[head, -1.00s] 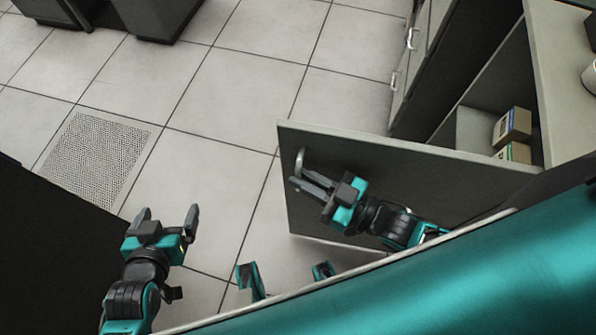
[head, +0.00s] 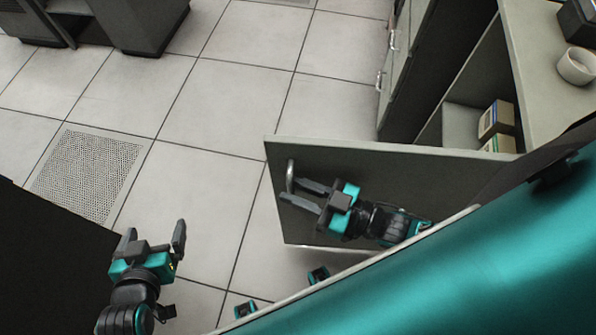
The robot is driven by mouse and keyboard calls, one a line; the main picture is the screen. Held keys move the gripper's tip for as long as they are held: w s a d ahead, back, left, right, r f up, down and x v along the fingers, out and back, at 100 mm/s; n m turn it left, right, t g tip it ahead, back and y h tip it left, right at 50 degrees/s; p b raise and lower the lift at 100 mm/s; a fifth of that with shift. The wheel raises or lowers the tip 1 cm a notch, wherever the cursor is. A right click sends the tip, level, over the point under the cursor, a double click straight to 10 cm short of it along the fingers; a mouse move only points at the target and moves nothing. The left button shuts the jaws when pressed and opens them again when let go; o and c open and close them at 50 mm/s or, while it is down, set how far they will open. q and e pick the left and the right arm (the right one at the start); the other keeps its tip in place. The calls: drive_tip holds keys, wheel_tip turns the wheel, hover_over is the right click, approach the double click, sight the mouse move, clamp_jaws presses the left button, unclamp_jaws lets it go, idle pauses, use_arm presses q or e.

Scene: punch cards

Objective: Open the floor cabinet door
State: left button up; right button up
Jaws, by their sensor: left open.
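The floor cabinet door (head: 390,165) stands swung out from the grey cabinet (head: 535,75) at the right, leaving a wide opening to the shelves inside. Its curved metal handle (head: 290,172) is near the door's free left edge. My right gripper (head: 288,190) is in front of this door face, with its fingers parted and their tips close to the handle's lower end. I cannot tell whether they touch it. I see nothing held between them. My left gripper (head: 156,235) is open and empty, low at the left, well apart from the door.
Boxes (head: 496,119) stand on a shelf inside the cabinet. Closed cabinet fronts with handles (head: 380,80) stand beyond. The tiled floor (head: 215,105) left of the door is clear, with a perforated tile (head: 85,172).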

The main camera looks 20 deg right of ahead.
drive_tip(key=shift+o, duration=0.7)
drive_tip(key=v, duration=1.3)
